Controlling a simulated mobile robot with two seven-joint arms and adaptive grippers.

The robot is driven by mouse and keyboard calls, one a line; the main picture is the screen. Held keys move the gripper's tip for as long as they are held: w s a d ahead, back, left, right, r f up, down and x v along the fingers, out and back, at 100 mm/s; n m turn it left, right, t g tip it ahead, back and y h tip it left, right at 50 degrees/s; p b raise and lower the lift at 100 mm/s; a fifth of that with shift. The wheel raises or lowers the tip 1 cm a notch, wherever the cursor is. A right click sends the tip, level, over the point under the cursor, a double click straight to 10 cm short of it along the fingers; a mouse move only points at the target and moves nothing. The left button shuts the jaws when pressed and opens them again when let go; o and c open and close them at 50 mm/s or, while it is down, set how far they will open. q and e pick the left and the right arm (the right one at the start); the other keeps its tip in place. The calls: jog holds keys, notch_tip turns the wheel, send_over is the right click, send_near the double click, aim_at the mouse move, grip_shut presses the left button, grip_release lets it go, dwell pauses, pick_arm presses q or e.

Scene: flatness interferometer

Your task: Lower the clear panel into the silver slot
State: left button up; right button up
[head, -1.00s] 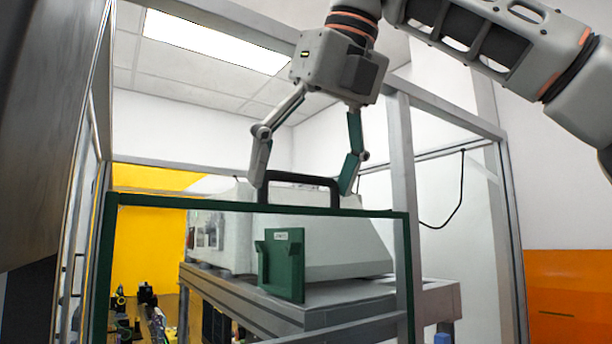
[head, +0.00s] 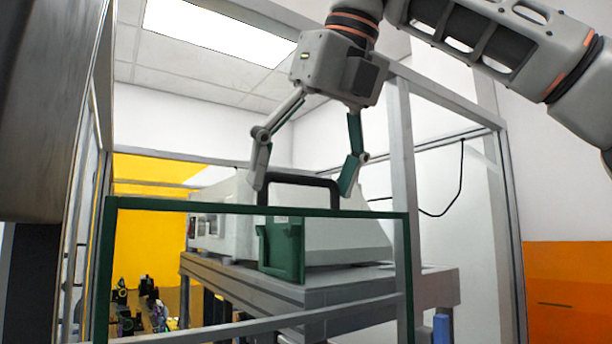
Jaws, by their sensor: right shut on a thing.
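The clear panel has a thin dark green frame (head: 260,208) and a black handle (head: 300,179) on its top edge. It hangs upright in the head view, and the background shows through it. My right gripper (head: 303,188) is above it, its two fingers closed on the two ends of the handle. The panel's lower edge is out of the picture. Silver metal posts and rails stand around it, with one silver bar (head: 262,327) low behind or at the panel. I cannot tell which part is the silver slot. My left gripper is not in view.
A pale instrument (head: 345,240) stands on a grey stand (head: 345,285) beyond the panel. A dark green bracket (head: 282,250) shows in front of it. A silver post (head: 401,150) rises close to the panel's right side. An orange board (head: 570,290) is at right.

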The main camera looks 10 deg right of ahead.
jog(key=shift+f+b, duration=0.55)
jog(key=shift+f, duration=0.4)
jog(key=shift+f, duration=0.1)
